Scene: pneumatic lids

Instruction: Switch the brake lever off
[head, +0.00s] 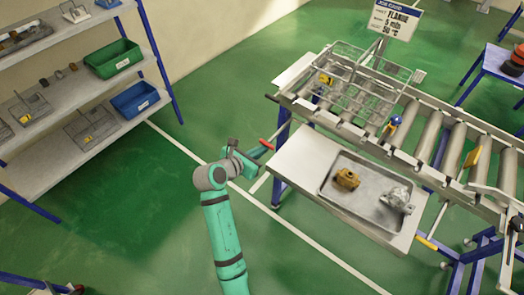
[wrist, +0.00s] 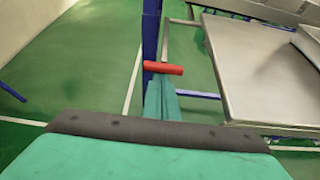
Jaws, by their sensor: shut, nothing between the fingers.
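My gripper (head: 264,150) is at the end of my teal arm, left of the roller conveyor (head: 428,130). It is shut and empty; its teal fingers (wrist: 163,98) show in the wrist view. A short red bar (wrist: 163,68) lies across the fingertips, and it also shows in the head view (head: 267,144); I cannot tell whether it belongs to the gripper.
A grey tray (head: 340,207) with a yellow-brown part (head: 347,179) and a silver part (head: 396,196) is on a low table (head: 300,165). A wire basket (head: 350,85) sits on the conveyor. Shelves (head: 70,85) stand left. Green floor is clear between.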

